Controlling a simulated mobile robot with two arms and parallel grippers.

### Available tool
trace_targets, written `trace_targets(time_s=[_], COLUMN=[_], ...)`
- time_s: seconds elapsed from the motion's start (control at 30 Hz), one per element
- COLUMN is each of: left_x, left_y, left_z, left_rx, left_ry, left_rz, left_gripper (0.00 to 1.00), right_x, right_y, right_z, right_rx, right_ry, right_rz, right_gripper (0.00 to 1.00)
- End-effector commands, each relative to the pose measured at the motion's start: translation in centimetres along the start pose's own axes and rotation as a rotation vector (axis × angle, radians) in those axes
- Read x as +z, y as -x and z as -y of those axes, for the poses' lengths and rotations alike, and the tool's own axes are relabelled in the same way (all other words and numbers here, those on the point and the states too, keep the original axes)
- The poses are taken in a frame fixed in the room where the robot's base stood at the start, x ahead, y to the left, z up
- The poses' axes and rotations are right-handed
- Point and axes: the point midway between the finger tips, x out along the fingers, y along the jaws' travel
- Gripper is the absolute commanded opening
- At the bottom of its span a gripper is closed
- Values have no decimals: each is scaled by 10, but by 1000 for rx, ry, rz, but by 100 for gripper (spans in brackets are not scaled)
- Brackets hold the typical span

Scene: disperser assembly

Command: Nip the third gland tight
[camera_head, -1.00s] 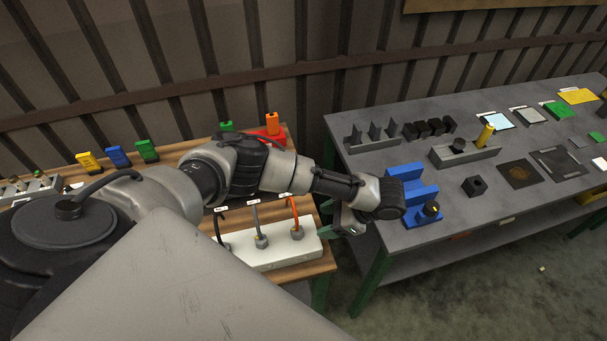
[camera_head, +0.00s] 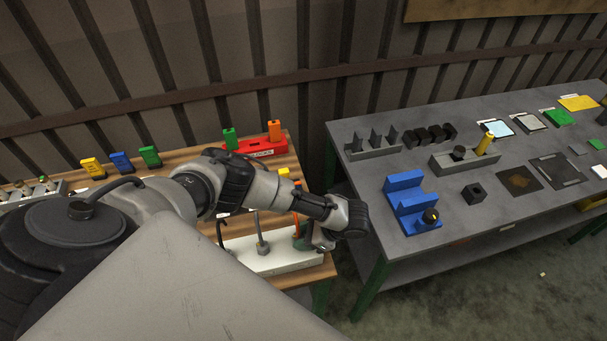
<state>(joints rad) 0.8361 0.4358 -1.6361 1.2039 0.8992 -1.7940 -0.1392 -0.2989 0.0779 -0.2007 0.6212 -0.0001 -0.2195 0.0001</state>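A white box (camera_head: 285,264) at the front edge of the wooden bench carries three upright cables: a black one (camera_head: 220,234), a grey one (camera_head: 257,226) and an orange one (camera_head: 297,224). A grey gland (camera_head: 262,247) shows at the foot of the grey cable. The gland at the foot of the orange cable is mostly hidden by my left gripper (camera_head: 314,241). That gripper is at the box's right end, beside the orange cable. Whether its fingers touch the gland, and how far apart they are, cannot be made out. My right gripper is out of view.
A red holder (camera_head: 250,147) with green and orange uprights stands behind the box. The grey table (camera_head: 360,185) to the right carries a blue stepped fixture (camera_head: 405,195) and several parts. A gap separates the two tables. My own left arm covers much of the bench.

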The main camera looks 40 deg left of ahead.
Motion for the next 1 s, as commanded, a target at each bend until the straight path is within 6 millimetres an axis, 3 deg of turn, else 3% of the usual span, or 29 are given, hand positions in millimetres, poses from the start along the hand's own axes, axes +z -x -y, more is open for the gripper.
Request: trace_targets(time_s=[0.03, 0.2, 0.73, 0.77, 0.9, 1.0], left_x=[0, 0, 0, 0, 0, 0], left_y=[0, 0, 1, 1, 1, 1], left_z=[0, 0, -1, -1, -1, -1], left_rx=[0, 0, -96, -95, -95, -94], left_ry=[0, 0, -94, -94, -94, -93], left_rz=[0, 0, 0, 0, 0, 0], left_gripper=[34, 9, 9, 36, 58, 59], right_x=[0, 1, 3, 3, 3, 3], right_y=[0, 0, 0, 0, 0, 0], right_z=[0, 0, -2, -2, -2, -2], right_rx=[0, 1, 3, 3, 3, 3], right_ry=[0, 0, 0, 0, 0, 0], right_rz=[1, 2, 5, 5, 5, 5], right_gripper=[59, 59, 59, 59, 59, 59])
